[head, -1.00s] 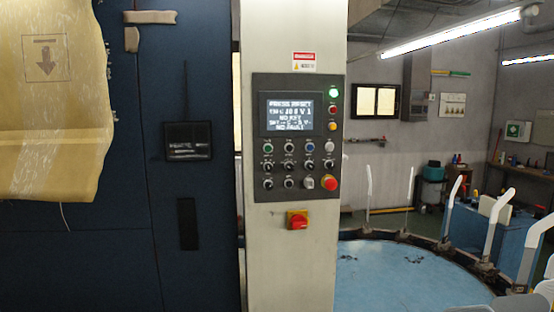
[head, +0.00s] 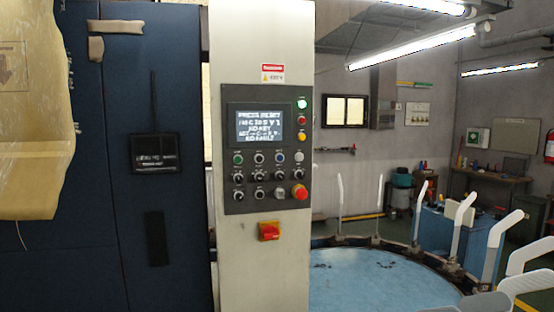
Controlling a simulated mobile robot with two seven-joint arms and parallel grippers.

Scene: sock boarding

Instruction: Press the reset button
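A dark control panel (head: 266,149) is fixed to a pale upright column in the head view. Its lit screen (head: 255,126) shows text whose top line reads like "PRESS RESET". Neither of my grippers is in view.
A dark blue cabinet (head: 90,265) with a hanging yellowish sheet (head: 35,150) stands on the left. A round blue table (head: 375,285) with several upright white boards (head: 495,240) is at the right.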

